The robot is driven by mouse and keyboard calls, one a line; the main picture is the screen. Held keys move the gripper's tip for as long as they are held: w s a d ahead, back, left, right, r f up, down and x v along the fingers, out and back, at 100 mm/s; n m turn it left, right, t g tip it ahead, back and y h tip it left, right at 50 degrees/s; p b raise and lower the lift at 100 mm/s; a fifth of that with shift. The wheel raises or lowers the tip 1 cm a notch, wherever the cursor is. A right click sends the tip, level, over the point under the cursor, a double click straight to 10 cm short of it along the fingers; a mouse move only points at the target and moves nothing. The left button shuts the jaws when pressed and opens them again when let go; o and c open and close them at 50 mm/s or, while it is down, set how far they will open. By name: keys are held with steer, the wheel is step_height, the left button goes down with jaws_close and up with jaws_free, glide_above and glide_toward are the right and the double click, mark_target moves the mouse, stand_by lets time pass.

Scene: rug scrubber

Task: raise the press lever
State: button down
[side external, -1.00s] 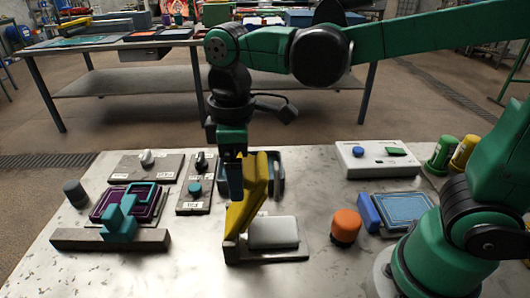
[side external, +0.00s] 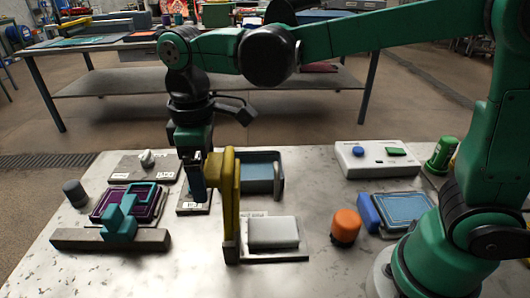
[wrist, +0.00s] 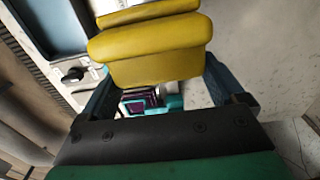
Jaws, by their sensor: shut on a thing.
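The yellow press lever (side external: 231,205) stands nearly upright at the left edge of the press base, beside the light grey block (side external: 273,232). My gripper (side external: 205,172) is at the lever's upper part, on its left side in the side view. In the wrist view the lever's yellow bar (wrist: 150,45) lies between the two blue fingers of my gripper (wrist: 160,70), which is shut on it. The exact contact of the fingertips is partly hidden by the bar.
A purple-and-teal fixture (side external: 122,208) stands to the left, with a grey bar (side external: 75,240) in front. A blue-grey tray (side external: 258,168) is behind the lever. An orange knob (side external: 346,226) and a blue pad (side external: 405,208) are to the right. A white button box (side external: 380,158) is behind.

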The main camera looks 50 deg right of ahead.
steer(key=shift+a, duration=0.1)
jaws_free()
steer(key=shift+r, duration=2.8)
steer(key=s+d+f+m+t+h, duration=0.15)
steer(key=d+t, duration=0.25)
steer(key=d, duration=1)
steer(key=s+f+m+t+y, duration=0.1)
steer(key=s+f+m+t, duration=0.3)
steer(key=m, duration=0.3)
steer(key=s+a+r+n+g+y, duration=0.2)
steer(key=s+a+n+g, duration=0.4)
steer(key=n, duration=0.3)
steer(key=shift+t+h, duration=0.25)
steer(key=shift+t, duration=0.45)
steer(key=shift+a+x, duration=0.15)
steer(key=shift+x, duration=2.25)
steer(key=shift+a+x, duration=0.15)
steer(key=shift+x, duration=2.25)
